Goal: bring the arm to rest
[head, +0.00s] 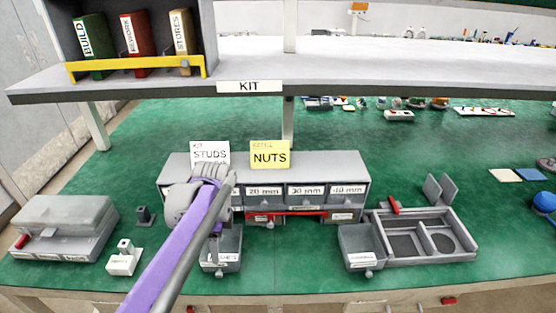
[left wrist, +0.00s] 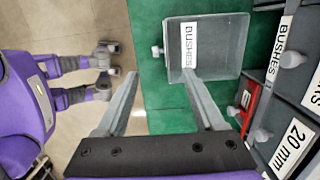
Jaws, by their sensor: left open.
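My left arm reaches in from the bottom of the head view, with its wrist in front of the left end of the grey drawer cabinet (head: 350,165). The left gripper (left wrist: 160,76) is open and empty in the left wrist view, its two fingers well apart. A pulled-out drawer labelled BUSHES (left wrist: 225,45) lies beyond the fingertips, the right one overlapping its edge in the picture; I cannot tell whether they touch. This drawer also shows in the head view (head: 222,258), partly behind my arm. My right gripper is not in view.
The cabinet has drawers labelled 20, 30 and 40 mm and a red bar (head: 285,213). Another pulled-out drawer (head: 362,240) stands beside a grey compartment tray (head: 458,252). A grey box (head: 65,225) sits left. A shelf (head: 390,70) spans above.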

